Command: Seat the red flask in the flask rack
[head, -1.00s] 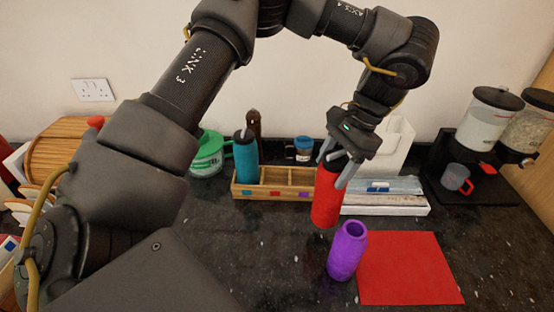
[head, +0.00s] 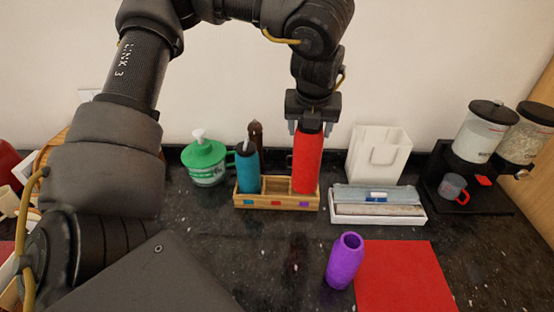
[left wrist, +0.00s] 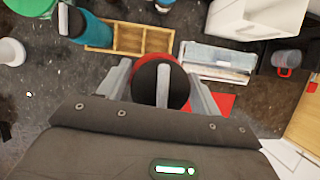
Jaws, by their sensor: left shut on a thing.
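The red flask (head: 307,162) is upright in my left gripper (head: 307,128), which is shut on its upper end. In the head view its lower end lines up with the right compartment of the wooden flask rack (head: 276,203), above the purple mark; I cannot tell whether it is inside. The rack's middle compartment, with the red mark, looks empty. A teal flask (head: 247,170) stands in the left compartment. In the left wrist view the flask's black lid (left wrist: 150,88) sits between the fingers, and the rack (left wrist: 128,50) lies beyond. My right gripper is not in view.
A purple flask (head: 345,262) stands on the counter beside a red mat (head: 405,280). Right of the rack is a white tray (head: 378,217), with a white holder (head: 378,153) behind. A green-lidded jar (head: 206,165) and dark bottle (head: 255,138) stand near the rack.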

